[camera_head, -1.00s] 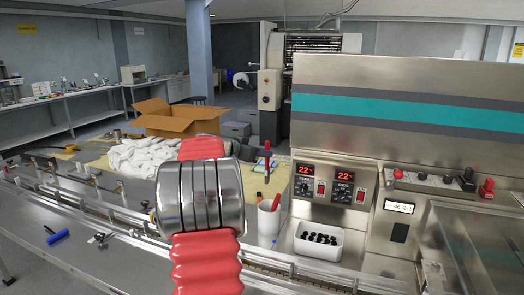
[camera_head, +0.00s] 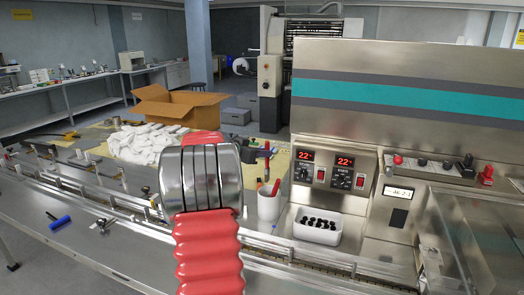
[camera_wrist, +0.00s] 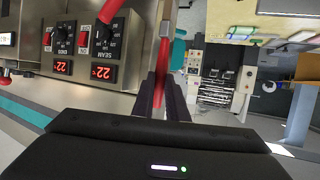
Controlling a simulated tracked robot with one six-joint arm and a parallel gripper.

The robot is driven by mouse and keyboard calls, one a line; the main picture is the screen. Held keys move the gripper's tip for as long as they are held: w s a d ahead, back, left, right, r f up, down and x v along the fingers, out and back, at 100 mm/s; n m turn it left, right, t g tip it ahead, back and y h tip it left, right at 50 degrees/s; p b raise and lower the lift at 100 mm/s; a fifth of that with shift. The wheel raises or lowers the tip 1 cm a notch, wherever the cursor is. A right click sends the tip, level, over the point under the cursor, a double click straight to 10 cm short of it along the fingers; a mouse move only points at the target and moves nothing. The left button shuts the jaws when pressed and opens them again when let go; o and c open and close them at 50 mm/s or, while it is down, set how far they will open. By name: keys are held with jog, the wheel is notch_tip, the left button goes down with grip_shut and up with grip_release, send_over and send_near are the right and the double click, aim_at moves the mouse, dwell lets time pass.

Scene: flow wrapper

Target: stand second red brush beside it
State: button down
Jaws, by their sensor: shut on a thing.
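A white cup (camera_head: 269,207) stands on the machine's bench in the head view. One red brush (camera_head: 276,187) leans in it, its end above the rim. My gripper (camera_wrist: 164,98) is shut on a second red brush, which shows between the fingers in the wrist view (camera_wrist: 160,83). In the head view the held brush (camera_head: 267,166) is upright, just above the cup's mouth. I cannot tell whether its lower end is inside the rim. My arm hides most of the gripper in the head view.
A white bin of black pieces (camera_head: 317,225) stands right of the cup. The control panel (camera_head: 327,172) with red displays rises close behind it. White cloth (camera_head: 145,143) and an open cardboard box (camera_head: 176,108) lie to the left. A blue roller (camera_head: 60,222) lies on the bench.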

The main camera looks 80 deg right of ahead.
notch_tip(320, 180, down, 10)
jog(key=shift+r, duration=0.2)
dwell(1.2)
jog(key=c, duration=1.7)
grip_release()
jog(key=shift+o, duration=0.2)
jog(key=v, duration=1.3)
jog(key=shift+w+a, duration=0.2)
jog(key=shift+a, duration=0.15)
